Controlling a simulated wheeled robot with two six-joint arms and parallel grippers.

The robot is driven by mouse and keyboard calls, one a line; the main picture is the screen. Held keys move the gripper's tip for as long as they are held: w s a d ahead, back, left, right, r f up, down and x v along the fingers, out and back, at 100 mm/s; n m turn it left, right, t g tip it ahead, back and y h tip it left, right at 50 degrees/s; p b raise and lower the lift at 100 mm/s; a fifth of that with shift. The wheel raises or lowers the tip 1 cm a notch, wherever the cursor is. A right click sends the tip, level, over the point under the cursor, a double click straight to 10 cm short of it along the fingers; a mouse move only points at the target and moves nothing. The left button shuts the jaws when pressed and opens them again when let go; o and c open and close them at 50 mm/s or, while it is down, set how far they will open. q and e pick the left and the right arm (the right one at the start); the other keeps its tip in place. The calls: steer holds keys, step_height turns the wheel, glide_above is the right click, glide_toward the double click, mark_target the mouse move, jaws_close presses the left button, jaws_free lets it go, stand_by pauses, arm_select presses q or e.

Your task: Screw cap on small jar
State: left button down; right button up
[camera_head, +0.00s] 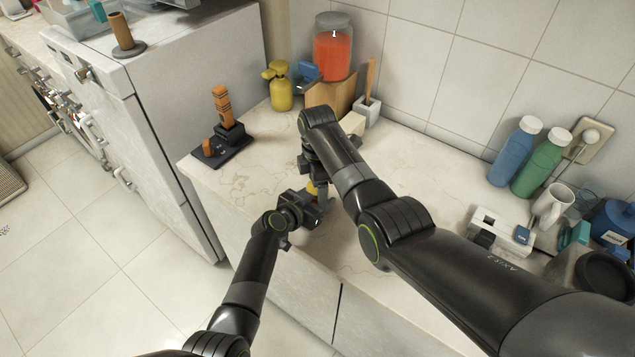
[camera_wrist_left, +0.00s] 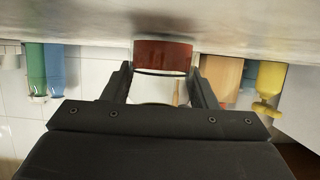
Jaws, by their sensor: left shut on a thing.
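The small jar shows in the left wrist view, which is upside down, with a red-brown lower part (camera_wrist_left: 163,56) close to the counter and a clear or pale upper part. My left gripper (camera_wrist_left: 160,88) is shut on it, one finger on each side. In the head view my left gripper (camera_head: 314,200) is low over the front of the counter. My right gripper (camera_head: 313,172) points down just above it, partly hidden by its own arm. A bit of yellow-orange shows between them. I cannot make out the cap or whether the right fingers are closed.
The marble counter (camera_head: 385,255) is clear around the grippers. A yellow bottle (camera_head: 281,88), a large jar with orange contents (camera_head: 332,50) and a small holder (camera_head: 368,110) stand behind. Blue (camera_head: 514,152) and green (camera_head: 540,165) bottles and a mug (camera_head: 552,204) stand right.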

steer(key=shift+o, duration=0.2)
steer(key=shift+r, duration=2.25)
steer(key=shift+c, duration=0.4)
steer(key=shift+r+n, duration=1.7)
steer(key=shift+r, duration=0.05)
steer(key=shift+f, duration=0.1)
steer(key=shift+f, duration=3.95)
